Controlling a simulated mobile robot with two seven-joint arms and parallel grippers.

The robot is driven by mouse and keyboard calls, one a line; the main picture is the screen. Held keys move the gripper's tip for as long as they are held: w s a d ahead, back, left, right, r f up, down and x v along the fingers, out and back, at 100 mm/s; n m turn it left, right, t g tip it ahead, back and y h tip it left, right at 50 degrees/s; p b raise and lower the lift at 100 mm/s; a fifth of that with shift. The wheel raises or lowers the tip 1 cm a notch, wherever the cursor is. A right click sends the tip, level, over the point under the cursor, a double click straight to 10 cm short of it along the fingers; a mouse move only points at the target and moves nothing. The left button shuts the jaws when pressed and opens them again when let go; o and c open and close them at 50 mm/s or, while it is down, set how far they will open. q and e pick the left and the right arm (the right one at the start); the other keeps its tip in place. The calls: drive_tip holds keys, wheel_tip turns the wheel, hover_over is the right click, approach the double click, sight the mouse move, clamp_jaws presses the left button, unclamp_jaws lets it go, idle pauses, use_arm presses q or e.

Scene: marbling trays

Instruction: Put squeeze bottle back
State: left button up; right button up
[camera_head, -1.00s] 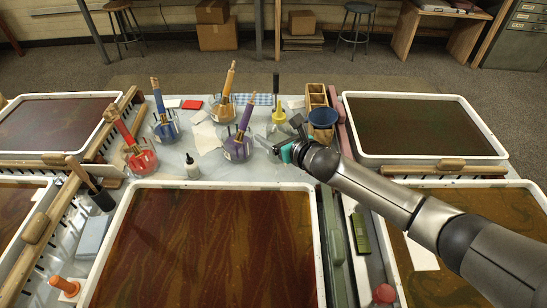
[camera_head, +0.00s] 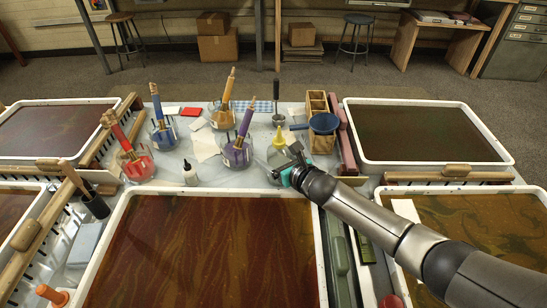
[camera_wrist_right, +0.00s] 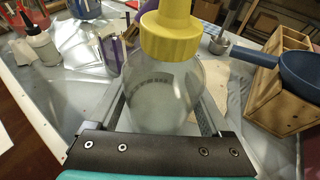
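The squeeze bottle (camera_head: 279,152), clear with a yellow cap, is at the middle of the table, just beyond the far rim of the front marbling tray (camera_head: 221,190). In the right wrist view the bottle (camera_wrist_right: 163,88) stands upright between the two fingers of my right gripper (camera_wrist_right: 162,112), which appear to touch its sides. My right gripper (camera_head: 287,170) reaches it from the right in the head view. I cannot tell whether the bottle's base touches the table; the gripper hides it. My left gripper is not in view.
Jars with brushes, one red (camera_head: 138,167), one purple (camera_head: 237,155), stand left of the bottle. A small dropper bottle (camera_head: 190,175) is there too. A wooden caddy (camera_head: 318,102) and a blue pan (camera_head: 323,123) stand close on the right. A metal cup (camera_head: 278,119) is behind.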

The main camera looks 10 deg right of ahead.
drive_tip(key=shift+o, duration=1.1)
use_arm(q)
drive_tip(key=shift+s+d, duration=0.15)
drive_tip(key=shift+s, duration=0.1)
use_arm(e)
drive_tip(key=shift+r, duration=0.1)
drive_tip(key=shift+s+d+r+p, duration=0.2)
drive_tip(key=shift+s+p, duration=0.2)
drive_tip(key=shift+s, duration=0.05)
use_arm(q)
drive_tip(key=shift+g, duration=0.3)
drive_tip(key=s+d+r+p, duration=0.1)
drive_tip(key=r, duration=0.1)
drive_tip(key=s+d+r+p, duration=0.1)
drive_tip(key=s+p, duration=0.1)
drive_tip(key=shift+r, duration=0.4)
use_arm(e)
drive_tip(key=v, duration=1.1)
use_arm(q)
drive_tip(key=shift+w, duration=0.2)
use_arm(e)
drive_tip(key=shift+a, duration=0.1)
